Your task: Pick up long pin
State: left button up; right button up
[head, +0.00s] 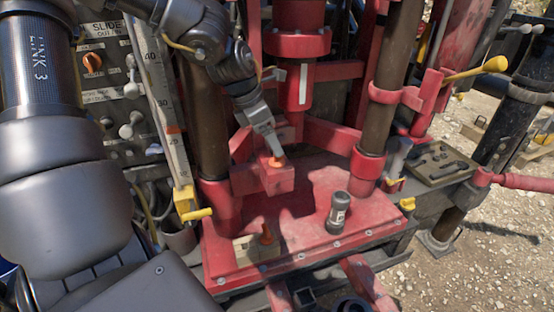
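An orange-headed pin (277,162) stands at the top of a small red block in the middle of the red base. My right gripper does not show.
A dark bottle-like cylinder (338,213) stands on the red base plate (300,250). Two brown vertical posts flank the central red column (298,80). A ruler (160,100) with a yellow handle is at left. A tray of tools (438,161) lies at right, beside gravel.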

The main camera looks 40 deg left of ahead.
pick_arm(q)
jog(key=shift+d+f, duration=0.1)
jog(key=shift+d+f+p, duration=0.1)
jog(key=shift+p, duration=0.2)
jog(key=p+x, duration=0.2)
jog(key=x, duration=0.2)
jog(key=shift+w+f, duration=0.25)
jog(key=shift+f, duration=0.2)
jog(key=shift+c, duration=0.9)
jog(key=c, duration=1)
